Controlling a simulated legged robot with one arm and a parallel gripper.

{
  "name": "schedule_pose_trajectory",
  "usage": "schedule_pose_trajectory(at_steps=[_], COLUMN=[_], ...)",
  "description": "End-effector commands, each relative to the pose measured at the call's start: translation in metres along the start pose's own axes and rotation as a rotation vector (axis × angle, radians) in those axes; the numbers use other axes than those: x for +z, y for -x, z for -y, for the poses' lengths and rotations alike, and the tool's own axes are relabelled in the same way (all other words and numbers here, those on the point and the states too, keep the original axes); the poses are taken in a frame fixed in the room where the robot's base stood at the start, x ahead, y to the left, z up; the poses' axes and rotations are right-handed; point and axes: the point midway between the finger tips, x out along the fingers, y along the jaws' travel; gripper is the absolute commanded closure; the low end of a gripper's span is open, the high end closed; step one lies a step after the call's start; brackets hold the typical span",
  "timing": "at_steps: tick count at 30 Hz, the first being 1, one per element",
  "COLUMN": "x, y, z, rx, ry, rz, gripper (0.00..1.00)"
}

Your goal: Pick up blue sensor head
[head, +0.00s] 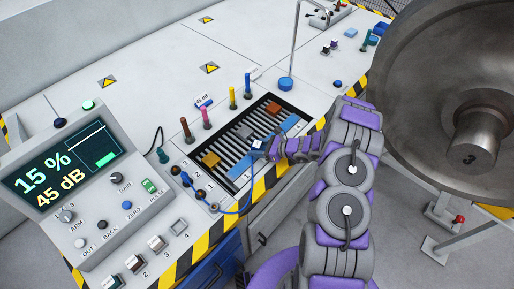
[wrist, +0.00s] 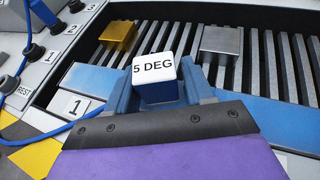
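The blue sensor head (wrist: 162,93) is a small blue block with a white face marked "5 DEG". It sits between the two fingers of my gripper (wrist: 158,88), which appear to press on both its sides. In the head view the white face of the sensor head (head: 257,144) shows at the tip of my gripper (head: 268,148), over the slotted rack. A blue cable (head: 249,192) runs from near the sensor head to the socket row on the panel. Whether the block touches the rack is hidden by my gripper.
The slotted rack (head: 225,180) holds a gold block (head: 210,159) and a grey block (head: 246,133). Several coloured pegs (head: 207,119) stand behind it. A display console (head: 63,174) is at left, and a large steel wheel (head: 440,75) is close at right.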

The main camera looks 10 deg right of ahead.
Motion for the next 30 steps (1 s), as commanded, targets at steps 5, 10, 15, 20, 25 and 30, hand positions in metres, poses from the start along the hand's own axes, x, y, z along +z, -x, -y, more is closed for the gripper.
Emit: schedule_pose_trajectory(at_steps=[5,10,15,20,25,30], x=[0.000,0.000,0.000,0.000,0.008,0.029], y=[0.000,0.000,0.000,0.000,0.003,0.012], z=[0.000,0.000,0.000,0.000,0.000,0.000], rx=[0.000,0.000,0.000,0.000,0.001,0.000], ry=[0.000,0.000,0.000,0.000,0.000,-0.001], rz=[0.000,0.000,0.000,0.000,0.000,0.002], gripper=[0.65,0.82,0.96,0.96,0.96,0.96])
